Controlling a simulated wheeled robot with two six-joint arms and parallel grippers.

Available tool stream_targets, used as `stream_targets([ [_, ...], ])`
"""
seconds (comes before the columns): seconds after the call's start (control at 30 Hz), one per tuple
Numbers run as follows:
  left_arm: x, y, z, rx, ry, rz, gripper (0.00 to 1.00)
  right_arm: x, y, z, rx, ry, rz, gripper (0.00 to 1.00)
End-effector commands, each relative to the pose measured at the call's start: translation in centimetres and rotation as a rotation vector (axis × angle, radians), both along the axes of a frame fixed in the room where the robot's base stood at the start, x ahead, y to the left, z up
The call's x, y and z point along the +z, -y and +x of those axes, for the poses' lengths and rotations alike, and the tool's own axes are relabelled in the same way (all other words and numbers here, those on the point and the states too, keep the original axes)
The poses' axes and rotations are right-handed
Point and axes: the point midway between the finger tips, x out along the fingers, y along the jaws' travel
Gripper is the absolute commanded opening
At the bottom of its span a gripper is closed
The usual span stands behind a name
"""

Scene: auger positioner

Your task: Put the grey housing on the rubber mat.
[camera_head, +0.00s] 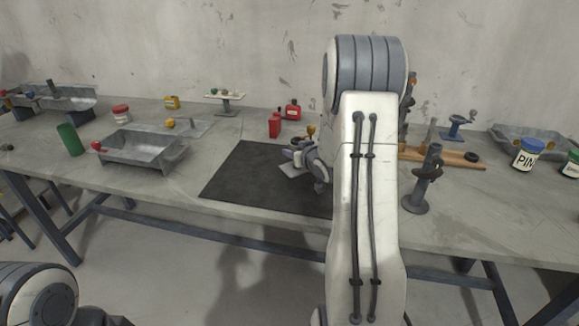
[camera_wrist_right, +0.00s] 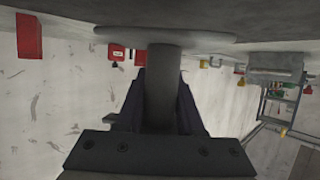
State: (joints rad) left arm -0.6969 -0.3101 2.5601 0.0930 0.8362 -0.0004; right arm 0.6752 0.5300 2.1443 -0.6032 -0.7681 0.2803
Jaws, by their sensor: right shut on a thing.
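The dark rubber mat (camera_head: 245,175) lies flat near the front of the grey workbench. My right gripper (camera_head: 308,166) is low over the right part of the mat, partly hidden by my own arm. In the right wrist view my right gripper (camera_wrist_right: 164,88) is shut on a grey round post with a wide round base, which I take for the grey housing (camera_wrist_right: 164,65). The wrist picture is upside down, and the base appears at or close to the bench surface; I cannot tell whether it touches. The housing is mostly hidden in the head view. My left gripper is out of view.
A metal tray (camera_head: 140,150) and a green cylinder (camera_head: 70,139) stand left of the mat. Red containers (camera_head: 275,125) stand behind it. A grey stand with a round base (camera_head: 416,201) and a wooden board (camera_head: 440,157) are to the right. The mat's left half is clear.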

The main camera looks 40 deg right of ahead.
Motion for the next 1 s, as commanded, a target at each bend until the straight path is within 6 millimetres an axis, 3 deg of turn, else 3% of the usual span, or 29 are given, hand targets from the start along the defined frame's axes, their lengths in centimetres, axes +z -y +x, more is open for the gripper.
stream_targets([
  [0.23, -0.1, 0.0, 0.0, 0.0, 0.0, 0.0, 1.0, -1.1, -0.7, 1.4, -0.001, 0.003, -0.003, 0.0],
  [0.5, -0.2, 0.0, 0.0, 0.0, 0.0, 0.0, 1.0, -4.5, -0.6, 1.3, -0.004, 0.004, -0.002, 0.0],
  [0.93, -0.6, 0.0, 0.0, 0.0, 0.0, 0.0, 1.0, -5.2, -0.5, 1.3, -0.005, 0.006, -0.003, 0.0],
  [0.97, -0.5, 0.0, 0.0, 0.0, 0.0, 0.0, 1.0, -5.3, -0.6, 1.2, -0.005, 0.002, -0.001, 0.44],
  [1.0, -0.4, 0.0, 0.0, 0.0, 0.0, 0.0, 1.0, -5.2, -0.6, 1.2, -0.005, 0.001, -0.001, 0.59],
])
